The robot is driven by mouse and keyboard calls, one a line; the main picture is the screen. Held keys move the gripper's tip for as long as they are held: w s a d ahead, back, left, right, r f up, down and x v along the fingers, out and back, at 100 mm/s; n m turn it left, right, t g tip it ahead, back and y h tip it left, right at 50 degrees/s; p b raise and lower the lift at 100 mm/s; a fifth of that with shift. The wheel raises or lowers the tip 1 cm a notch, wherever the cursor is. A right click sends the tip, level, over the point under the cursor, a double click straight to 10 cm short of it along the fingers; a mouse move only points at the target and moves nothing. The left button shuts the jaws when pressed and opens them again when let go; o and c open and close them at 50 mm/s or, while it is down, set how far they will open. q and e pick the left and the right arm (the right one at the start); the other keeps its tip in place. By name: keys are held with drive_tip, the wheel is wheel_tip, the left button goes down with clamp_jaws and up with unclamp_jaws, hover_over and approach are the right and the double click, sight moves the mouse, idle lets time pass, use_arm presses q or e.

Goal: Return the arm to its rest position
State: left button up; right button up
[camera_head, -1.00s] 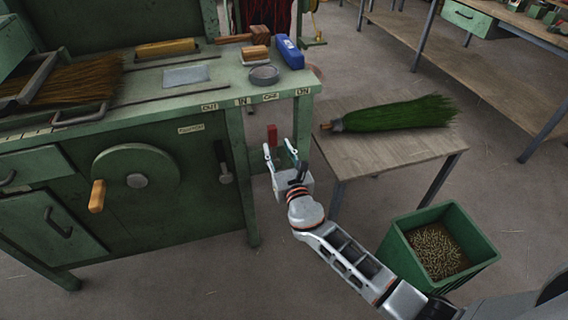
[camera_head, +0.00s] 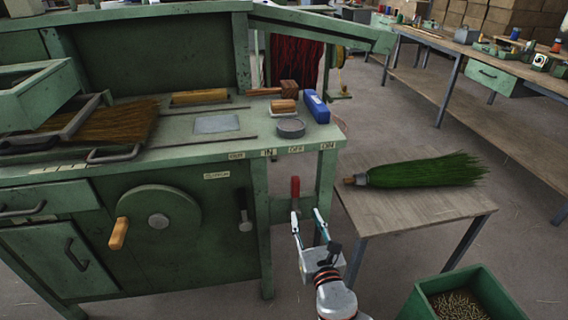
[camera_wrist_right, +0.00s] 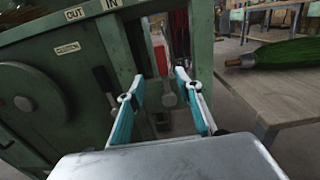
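My right gripper (camera_head: 308,218) is in the lower middle of the head view, in front of the right end of the green machine bench (camera_head: 200,160). Its two fingers are spread apart with nothing between them. In the right wrist view the open fingers (camera_wrist_right: 160,85) point towards the machine's side, near a lever with a red handle (camera_head: 295,187). That handle stands just above the fingertips in the head view; I cannot tell whether they touch. My left gripper is not in view.
A small table (camera_head: 420,208) with a green broom (camera_head: 425,171) stands to the right. A green bin (camera_head: 460,285) of small pieces is at the lower right. The machine has a crank with a wooden handle (camera_head: 118,233). Floor is open behind the table.

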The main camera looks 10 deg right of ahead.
use_arm(q)
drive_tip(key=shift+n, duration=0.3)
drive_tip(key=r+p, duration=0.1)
drive_tip(key=p, duration=0.1)
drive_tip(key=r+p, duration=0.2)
drive_tip(key=p, duration=0.1)
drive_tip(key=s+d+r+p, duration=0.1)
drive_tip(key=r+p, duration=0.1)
drive_tip(key=p, duration=0.1)
use_arm(e)
drive_tip(key=s+d+f+m+g, duration=0.1)
drive_tip(key=s+f+m+g, duration=0.1)
drive_tip(key=s+m, duration=0.8)
drive_tip(key=s+d+f+m+g+y, duration=0.1)
drive_tip(key=s+f+m, duration=0.4)
drive_tip(key=s+m, duration=0.6)
drive_tip(key=s+d+f+m+g+y, duration=0.1)
drive_tip(key=s+d+f+m+g, duration=0.1)
drive_tip(key=s+m, duration=0.8)
drive_tip(key=shift+s+d+f+m+g, duration=0.35)
drive_tip(key=shift+f+m+g, duration=0.45)
drive_tip(key=shift+g, duration=0.4)
